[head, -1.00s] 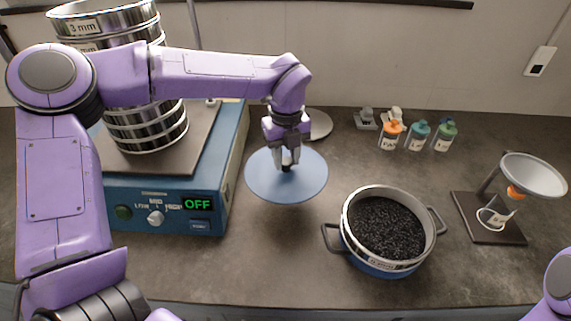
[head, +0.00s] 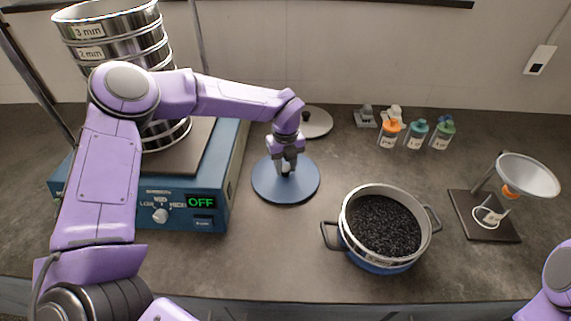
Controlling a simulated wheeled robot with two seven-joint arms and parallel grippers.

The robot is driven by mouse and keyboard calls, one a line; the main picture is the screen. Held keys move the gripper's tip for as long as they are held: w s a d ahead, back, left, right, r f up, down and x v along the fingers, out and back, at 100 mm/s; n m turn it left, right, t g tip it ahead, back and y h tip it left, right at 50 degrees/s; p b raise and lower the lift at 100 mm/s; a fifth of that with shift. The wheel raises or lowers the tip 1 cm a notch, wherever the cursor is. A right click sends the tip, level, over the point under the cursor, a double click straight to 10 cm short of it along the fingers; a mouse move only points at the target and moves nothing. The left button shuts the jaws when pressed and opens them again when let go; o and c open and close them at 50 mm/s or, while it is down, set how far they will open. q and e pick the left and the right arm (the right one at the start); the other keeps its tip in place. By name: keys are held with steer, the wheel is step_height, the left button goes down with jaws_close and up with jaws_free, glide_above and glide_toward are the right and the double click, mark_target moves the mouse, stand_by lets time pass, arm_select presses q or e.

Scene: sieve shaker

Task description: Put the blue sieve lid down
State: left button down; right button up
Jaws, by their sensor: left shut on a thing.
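The blue sieve lid (head: 268,188) is a flat blue disc with a dark knob at its centre. It is at or just above the counter, between the shaker and the pot; I cannot tell whether it touches. My left gripper (head: 286,172) points down from above and is shut on the lid's knob, which its fingers partly hide. My right arm shows only as a purple piece at the lower right edge; its gripper is out of view.
The blue shaker (head: 165,195), reading OFF, carries a sieve stack (head: 110,35) at left. A handled pot (head: 382,265) with black grains stands right of the lid. A grey round lid (head: 316,122) lies behind. Small bottles (head: 415,133) and a funnel stand (head: 487,222) are farther right.

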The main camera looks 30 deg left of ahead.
mark_target(285, 168)
arm_select(q)
steer(key=c, duration=0.8)
jaws_free()
steer(key=shift+o, duration=0.2)
steer(key=shift+r+p, duration=0.25)
steer(key=shift+p, duration=0.1)
step_height(285, 168, up, 12)
steer(key=b, duration=0.1)
steer(key=shift+b, duration=0.3)
